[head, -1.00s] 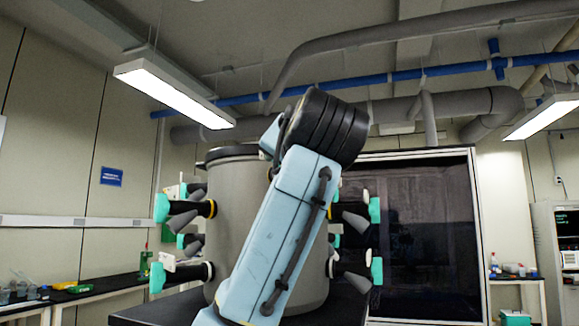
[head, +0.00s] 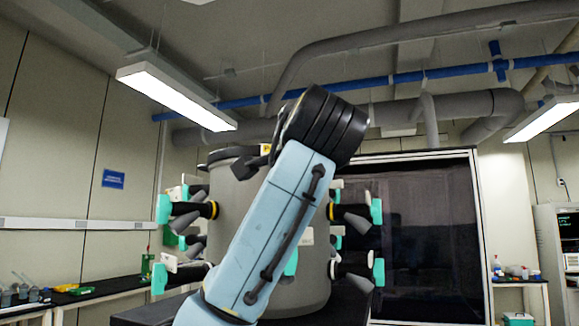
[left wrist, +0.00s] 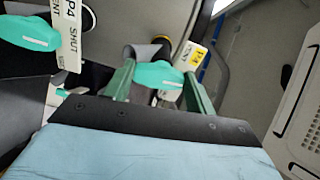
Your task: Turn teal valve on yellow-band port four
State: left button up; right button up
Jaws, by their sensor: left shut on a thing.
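In the left wrist view, the two green fingers of my left gripper (left wrist: 158,88) stand either side of a teal valve handle (left wrist: 156,75) and are shut on it. A white label with a yellow band (left wrist: 196,60) is beside this handle, and a dark port with a yellow ring shows behind it. A second teal handle (left wrist: 28,33) lies to the left, by a white label (left wrist: 72,32) reading "P4" and "SHUT". In the head view my arm hides the gripped valve and fingers. My right gripper is not in view.
The grey drum (head: 230,205) carries several teal-handled ports on both sides, including one at upper right (head: 376,212) and one at lower left (head: 159,278). A dark-windowed cabinet (head: 430,235) stands behind right. Side benches hold small lab items.

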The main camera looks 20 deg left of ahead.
pick_arm(q)
jog(key=shift+m, duration=0.6)
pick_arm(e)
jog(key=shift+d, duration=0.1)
pick_arm(q)
jog(key=o, duration=1)
jog(key=shift+s, duration=0.1)
jog(key=shift+b+v, duration=2.65)
jog(key=shift+v, duration=4)
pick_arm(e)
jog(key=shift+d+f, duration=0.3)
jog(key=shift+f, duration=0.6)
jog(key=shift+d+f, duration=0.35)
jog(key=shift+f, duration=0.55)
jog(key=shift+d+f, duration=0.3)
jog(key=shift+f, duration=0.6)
